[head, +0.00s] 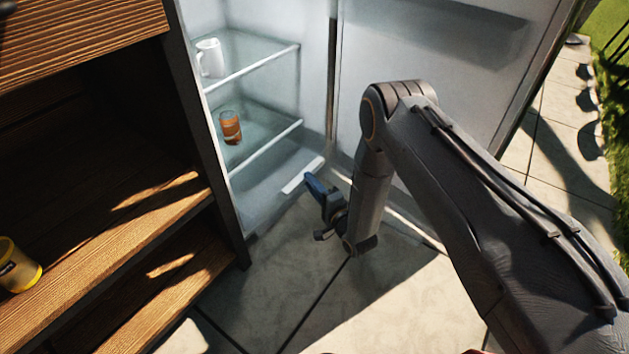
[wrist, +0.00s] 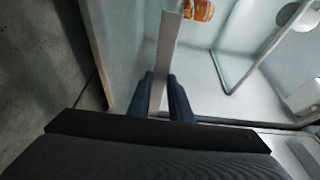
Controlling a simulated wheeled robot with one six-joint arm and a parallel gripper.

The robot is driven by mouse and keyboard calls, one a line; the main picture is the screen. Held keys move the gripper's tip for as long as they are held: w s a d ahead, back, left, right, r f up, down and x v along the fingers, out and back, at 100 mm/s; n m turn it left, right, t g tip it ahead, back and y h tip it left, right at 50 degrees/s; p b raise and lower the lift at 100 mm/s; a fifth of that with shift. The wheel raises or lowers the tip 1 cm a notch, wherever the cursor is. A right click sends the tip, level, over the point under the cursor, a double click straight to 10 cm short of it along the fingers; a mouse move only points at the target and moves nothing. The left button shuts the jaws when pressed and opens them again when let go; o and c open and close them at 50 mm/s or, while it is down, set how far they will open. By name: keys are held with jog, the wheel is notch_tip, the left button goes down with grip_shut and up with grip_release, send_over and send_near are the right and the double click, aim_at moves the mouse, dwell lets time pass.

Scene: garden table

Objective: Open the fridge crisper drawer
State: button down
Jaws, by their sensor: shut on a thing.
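The fridge (head: 270,25) stands with its door (head: 430,110) wide open. The pale crisper drawer (head: 262,190) is at the bottom, below the lower glass shelf; how far out it sits is hard to tell. A white bar handle (head: 303,176) is on its front. The fingertip contact is small in the head view.
An orange jar (head: 230,127) stands on the lower shelf and a white mug (head: 209,57) on the upper shelf. A wooden shelf unit (head: 130,240) with a yellow can (head: 16,265) is on the left. Paved floor (head: 330,300) in front is clear.

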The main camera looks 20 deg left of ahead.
jog(key=shift+s+f, duration=0.2)
jog(key=shift+f, duration=0.15)
jog(key=c, duration=1.8)
grip_release()
jog(key=shift+o, duration=0.6)
jog(key=shift+w+r, duration=0.1)
jog(key=shift+r, duration=0.05)
jog(key=p+v, duration=0.3)
jog(key=v, duration=0.5)
jog(key=shift+a, duration=0.1)
